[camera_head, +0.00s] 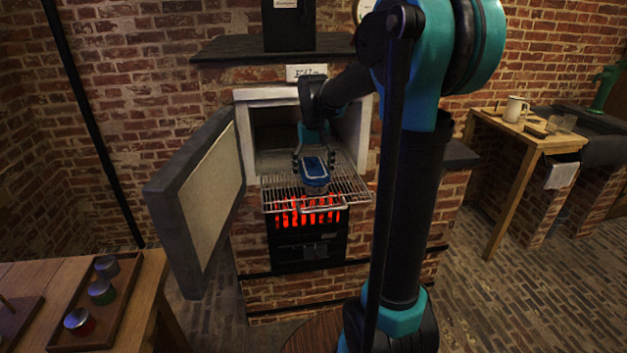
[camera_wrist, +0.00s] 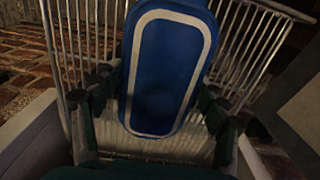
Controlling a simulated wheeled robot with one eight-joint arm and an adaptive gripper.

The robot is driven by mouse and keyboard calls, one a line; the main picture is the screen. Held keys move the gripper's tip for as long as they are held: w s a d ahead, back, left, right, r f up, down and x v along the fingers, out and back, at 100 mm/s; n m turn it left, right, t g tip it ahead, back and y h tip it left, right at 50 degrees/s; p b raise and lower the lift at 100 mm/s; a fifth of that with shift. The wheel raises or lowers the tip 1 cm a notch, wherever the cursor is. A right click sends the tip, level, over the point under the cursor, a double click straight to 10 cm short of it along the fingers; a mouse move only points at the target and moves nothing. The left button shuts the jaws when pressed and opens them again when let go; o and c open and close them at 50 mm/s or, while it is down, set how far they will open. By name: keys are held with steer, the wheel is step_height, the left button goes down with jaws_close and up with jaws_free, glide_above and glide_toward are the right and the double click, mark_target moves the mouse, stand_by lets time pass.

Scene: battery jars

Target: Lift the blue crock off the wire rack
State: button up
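The blue crock (camera_head: 314,172) has an oblong blue top with a pale outline. In the head view it is at the wire rack (camera_head: 352,190), in front of the open oven mouth; whether its base touches the wires is hidden. My gripper (camera_head: 314,157) reaches in from behind it, one finger on each side. In the wrist view the blue crock (camera_wrist: 168,65) fills the space between the fingers of my gripper (camera_wrist: 158,95), whose pads are close to its sides. I cannot tell whether both pads touch it.
The oven door (camera_head: 205,200) stands open at the left. Red embers (camera_head: 307,214) glow beneath the rack. A wooden tray (camera_head: 72,304) with several small jars lies on the table at lower left. A mug (camera_head: 515,108) stands on the bench at the right.

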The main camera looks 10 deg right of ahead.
steer(key=c, duration=1.2)
steer(key=shift+o, duration=0.2)
